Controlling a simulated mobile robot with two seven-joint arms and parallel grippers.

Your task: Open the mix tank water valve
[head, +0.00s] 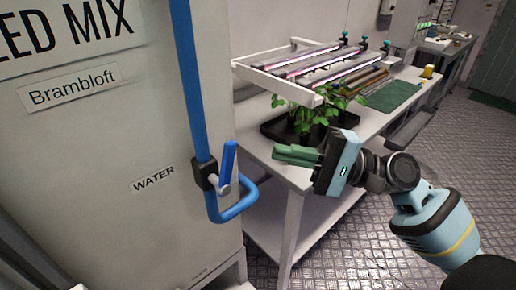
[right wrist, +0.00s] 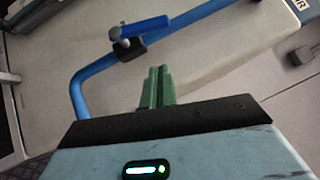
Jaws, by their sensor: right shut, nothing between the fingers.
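The water valve has a blue lever (head: 229,163) and a dark body (head: 203,175) on a blue pipe (head: 184,80). The lever points up, beside the pipe and roughly along it. A WATER label (head: 153,179) is on the tank panel (head: 90,150) left of the valve. My right gripper (head: 278,154) is right of the lever, apart from it, with its green fingers together and empty. In the right wrist view, the closed fingers (right wrist: 160,72) point toward the pipe, with the lever (right wrist: 146,28) beyond them. My left gripper is not in view.
A white table (head: 262,160) stands right of the tank, with a black plant tray (head: 275,128) and a white light rack (head: 268,78) close behind my right gripper. The pipe's lower bend (head: 238,211) juts out below the lever. The metal floor (head: 350,245) is clear.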

